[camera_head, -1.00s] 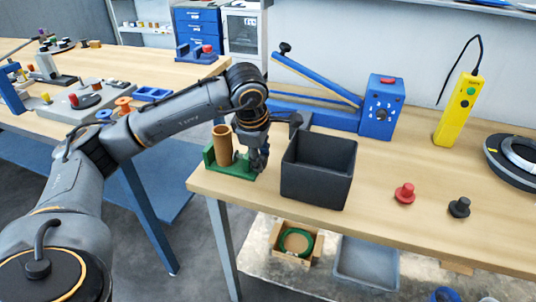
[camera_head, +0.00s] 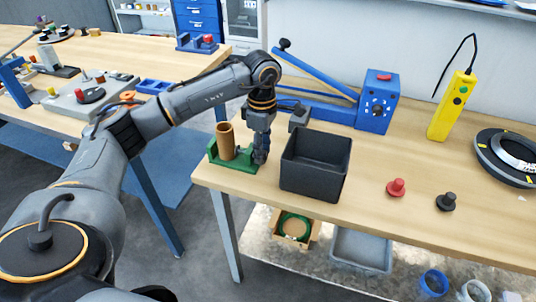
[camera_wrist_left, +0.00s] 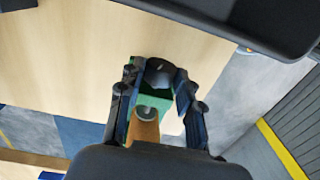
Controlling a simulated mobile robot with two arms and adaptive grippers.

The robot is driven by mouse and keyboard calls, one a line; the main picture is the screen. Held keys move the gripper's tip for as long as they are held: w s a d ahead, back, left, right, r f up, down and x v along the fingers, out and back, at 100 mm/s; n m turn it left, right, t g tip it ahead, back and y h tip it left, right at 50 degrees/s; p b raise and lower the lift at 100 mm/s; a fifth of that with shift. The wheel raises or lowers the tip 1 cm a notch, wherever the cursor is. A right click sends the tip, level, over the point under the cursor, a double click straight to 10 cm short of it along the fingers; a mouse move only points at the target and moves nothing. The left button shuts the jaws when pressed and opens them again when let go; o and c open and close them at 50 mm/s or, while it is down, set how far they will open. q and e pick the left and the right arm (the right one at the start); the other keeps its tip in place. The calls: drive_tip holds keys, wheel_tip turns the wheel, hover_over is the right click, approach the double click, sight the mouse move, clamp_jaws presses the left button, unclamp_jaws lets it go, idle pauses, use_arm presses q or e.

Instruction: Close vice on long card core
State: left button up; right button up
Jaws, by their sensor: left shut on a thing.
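The green vice (camera_head: 236,165) stands at the near left corner of the workbench. The brown card core (camera_head: 226,142) stands upright in it and rises well above it. In the left wrist view the core (camera_wrist_left: 145,128) shows beside the green vice body (camera_wrist_left: 152,100). My left gripper (camera_head: 261,155) points down at the vice's right side, apart from the core. Its fingers are shut on a dark rounded vice handle (camera_wrist_left: 160,72), partly hidden between them. Whether the jaw touches the core cannot be told. My right gripper is not in view.
A black open bin (camera_head: 315,180) stands just right of my left gripper. Behind are a blue lever machine (camera_head: 378,105) and a yellow control box (camera_head: 452,108). A red knob (camera_head: 396,188) and a black knob (camera_head: 446,202) sit to the right. The bench edge is close in front.

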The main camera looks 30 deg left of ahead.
use_arm(q)
drive_tip(key=shift+w+r+g+p, duration=0.15)
drive_tip(key=shift+g+p, duration=0.55)
drive_tip(key=shift+p, duration=0.35)
drive_tip(key=shift+w+f+g+h, duration=0.2)
drive_tip(key=shift+g+h, duration=0.2)
drive_tip(key=shift+g, duration=0.3)
drive_tip(key=shift+f+g, duration=0.1)
drive_tip(key=shift+g, duration=0.2)
drive_tip(key=o, duration=0.7)
